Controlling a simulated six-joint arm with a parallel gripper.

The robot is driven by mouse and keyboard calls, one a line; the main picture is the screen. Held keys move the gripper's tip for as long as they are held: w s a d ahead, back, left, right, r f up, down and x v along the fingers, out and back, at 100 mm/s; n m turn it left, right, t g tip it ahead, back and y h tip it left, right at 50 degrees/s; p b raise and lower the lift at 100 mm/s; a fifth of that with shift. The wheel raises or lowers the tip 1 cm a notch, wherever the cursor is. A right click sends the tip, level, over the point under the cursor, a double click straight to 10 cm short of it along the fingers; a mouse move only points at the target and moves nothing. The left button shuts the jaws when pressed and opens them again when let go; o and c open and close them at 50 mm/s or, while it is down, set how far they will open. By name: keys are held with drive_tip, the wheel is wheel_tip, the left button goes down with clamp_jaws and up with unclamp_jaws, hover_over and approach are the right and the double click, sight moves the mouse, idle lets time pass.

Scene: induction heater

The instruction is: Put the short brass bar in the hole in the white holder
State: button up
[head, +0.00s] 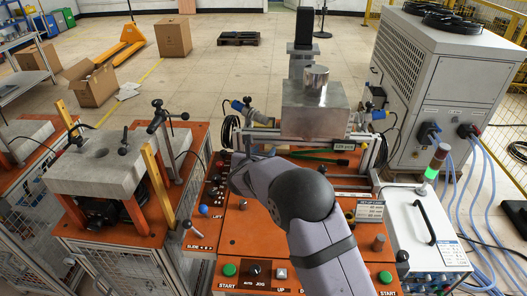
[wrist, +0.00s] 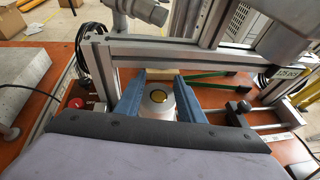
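In the wrist view, a white round piece that looks like the white holder (wrist: 152,112) stands between my gripper's blue fingers. A round brass-coloured face (wrist: 157,97), which looks like the end of the short brass bar, shows in the middle of its top. How deep it sits is hidden. My gripper (wrist: 160,80) has its fingers apart, one on each side, with gaps visible between them and the white piece. In the head view my arm hides the gripper and the holder.
A metal frame with a crossbar (wrist: 205,48) stands just beyond the fingers. A steel block (head: 314,110) is mounted behind. A short brown cylinder (head: 378,243) stands on the orange panel to the right of my arm. A white control box (head: 415,233) is further right.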

drive_tip(key=shift+s+d+f, duration=0.1)
drive_tip(key=shift+s+f, duration=0.1)
drive_tip(key=shift+f, duration=0.4)
drive_tip(key=shift+w+r+p, duration=0.1)
drive_tip(key=shift+r+p, duration=0.55)
drive_tip(key=shift+p, duration=0.45)
drive_tip(key=shift+s+b, duration=0.25)
drive_tip(key=shift+b, duration=0.05)
drive_tip(key=b+v, duration=0.3)
drive_tip(key=v, duration=0.8)
drive_tip(key=shift+r+b, duration=0.3)
drive_tip(key=shift+r, duration=0.2)
drive_tip(key=shift+s, duration=0.1)
